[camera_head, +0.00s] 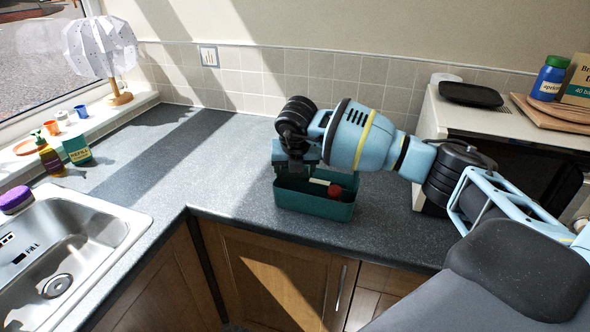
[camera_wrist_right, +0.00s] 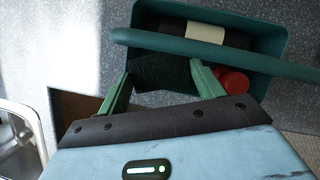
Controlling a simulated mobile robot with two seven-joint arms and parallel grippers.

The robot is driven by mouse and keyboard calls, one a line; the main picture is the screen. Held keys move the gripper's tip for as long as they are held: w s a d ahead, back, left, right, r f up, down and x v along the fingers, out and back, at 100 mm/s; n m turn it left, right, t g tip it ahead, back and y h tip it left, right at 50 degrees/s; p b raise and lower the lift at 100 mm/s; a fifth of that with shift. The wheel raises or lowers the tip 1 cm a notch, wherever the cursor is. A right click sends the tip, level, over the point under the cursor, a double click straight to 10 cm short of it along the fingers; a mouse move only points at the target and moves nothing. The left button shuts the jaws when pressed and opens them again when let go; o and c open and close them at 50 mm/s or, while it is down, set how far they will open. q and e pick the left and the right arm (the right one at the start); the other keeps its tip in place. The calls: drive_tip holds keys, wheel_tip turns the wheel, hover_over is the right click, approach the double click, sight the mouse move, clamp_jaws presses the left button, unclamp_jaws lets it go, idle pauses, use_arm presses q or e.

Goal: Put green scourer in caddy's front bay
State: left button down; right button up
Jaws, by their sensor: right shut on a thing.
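The teal caddy (camera_head: 315,207) stands on the dark worktop near its front edge, and its rim and handle (camera_wrist_right: 215,52) show in the right wrist view. My right gripper (camera_head: 296,160) is above the caddy's left part, pointing down. In the right wrist view its green fingers (camera_wrist_right: 160,90) are shut on the dark green scourer (camera_wrist_right: 160,72), which is at the caddy's opening beside the handle. Whether the scourer touches the caddy floor cannot be told. In the head view the arm hides the scourer. My left gripper is not in view.
A red-topped item (camera_head: 335,191) and a pale-banded item (camera_wrist_right: 206,33) are in the caddy. The sink (camera_head: 85,235) is at left, with bottles (camera_head: 48,155) behind it. A white cabinet (camera_head: 433,120) stands at right. The worktop left of the caddy is clear.

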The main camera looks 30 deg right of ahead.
drive_tip(key=shift+f, duration=0.4)
drive_tip(key=shift+f, duration=0.25)
drive_tip(key=o, duration=0.9)
drive_tip(key=shift+r, duration=0.25)
drive_tip(key=v, duration=1.2)
drive_tip(key=shift+r, duration=0.35)
